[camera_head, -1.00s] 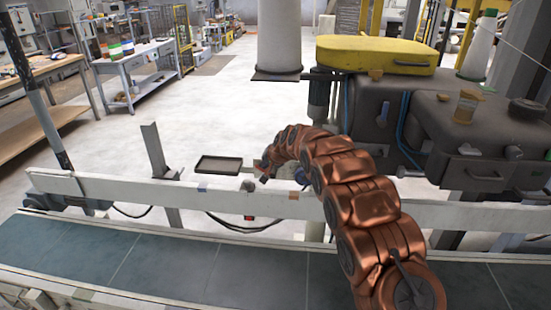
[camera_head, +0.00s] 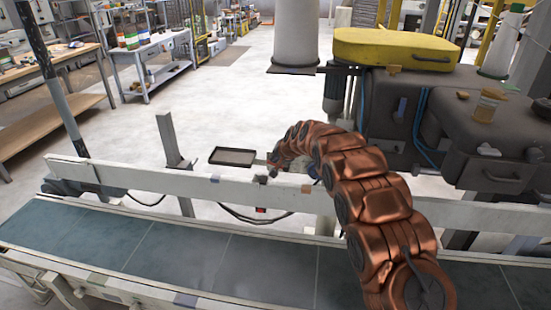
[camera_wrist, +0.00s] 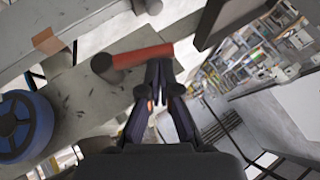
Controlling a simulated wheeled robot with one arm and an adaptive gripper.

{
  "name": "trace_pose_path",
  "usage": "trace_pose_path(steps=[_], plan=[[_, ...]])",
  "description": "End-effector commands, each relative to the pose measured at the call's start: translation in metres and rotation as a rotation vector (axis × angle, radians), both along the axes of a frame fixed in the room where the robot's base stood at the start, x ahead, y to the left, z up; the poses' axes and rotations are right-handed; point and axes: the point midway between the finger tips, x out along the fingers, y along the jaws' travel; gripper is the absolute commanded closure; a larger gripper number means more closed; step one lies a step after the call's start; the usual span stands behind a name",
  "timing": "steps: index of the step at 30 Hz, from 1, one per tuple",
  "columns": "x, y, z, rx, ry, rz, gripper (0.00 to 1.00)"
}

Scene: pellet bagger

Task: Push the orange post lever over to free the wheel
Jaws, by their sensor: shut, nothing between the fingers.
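The orange post lever (camera_wrist: 144,57) shows in the wrist view as a short orange-red bar reaching right from a dark round post (camera_wrist: 105,67). My gripper (camera_wrist: 158,66) is shut and empty. Its fingertips are at the right part of the lever and overlap its lower edge; I cannot tell whether they touch it. The blue wheel (camera_wrist: 22,124) is at the left edge of the wrist view, partly cut off. In the head view my gripper (camera_head: 271,172) is small, just above the white rail; the lever cannot be made out there.
The white rail (camera_head: 120,177) and the dark conveyor belt (camera_head: 190,250) run across the front. A dark tray (camera_head: 233,157) and an upright grey post (camera_head: 172,140) stand left of my gripper. A dark machine with a yellow lid (camera_head: 390,47) fills the right.

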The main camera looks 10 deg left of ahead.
Motion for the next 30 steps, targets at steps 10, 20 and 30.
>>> trace_pose_path(steps=[10,20,30], plan=[[0.004,-0.010,0.029,0.001,-0.001,0.000,1.00],[-0.011,-0.022,0.058,0.000,-0.002,-0.002,1.00],[-0.034,-0.032,0.089,0.000,0.000,-0.002,1.00]])
